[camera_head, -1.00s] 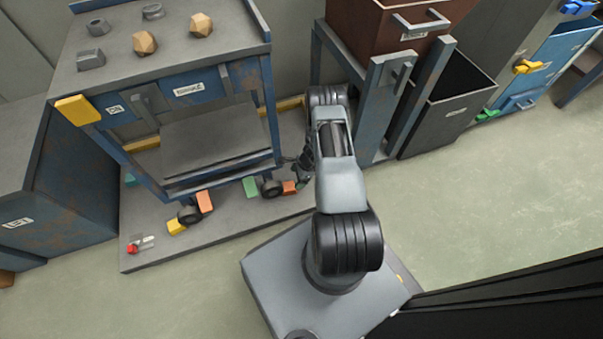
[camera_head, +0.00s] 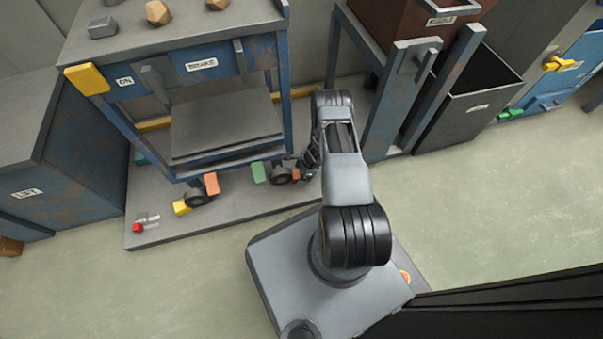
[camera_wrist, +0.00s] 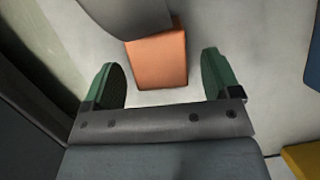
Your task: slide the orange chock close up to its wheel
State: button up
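An orange chock (camera_head: 296,175) sits on the grey platform at the right side of the cart's right wheel (camera_head: 280,174). A green chock (camera_head: 259,172) is on that wheel's left side. In the wrist view the orange chock (camera_wrist: 158,60) lies between the green fingertips of my gripper (camera_wrist: 164,80). My gripper is open, with a gap on both sides of the chock. A dark grey rounded shape, perhaps the wheel, covers the chock's far edge there, so contact cannot be told. In the head view my arm partly hides the gripper (camera_head: 309,160).
Another orange chock (camera_head: 212,183) and a yellow chock (camera_head: 181,207) flank the left wheel (camera_head: 197,196). The blue cart (camera_head: 285,90) stands over the platform (camera_head: 155,232). A blue-grey stand (camera_head: 384,110) is close at right. A red-ended object (camera_head: 138,227) lies at the platform's front left.

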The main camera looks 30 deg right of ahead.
jog(key=c, duration=1.1)
jog(key=o, duration=1.1)
jog(key=p+v, duration=0.6)
jog(key=v, duration=0.8)
jog(key=shift+f, duration=0.1)
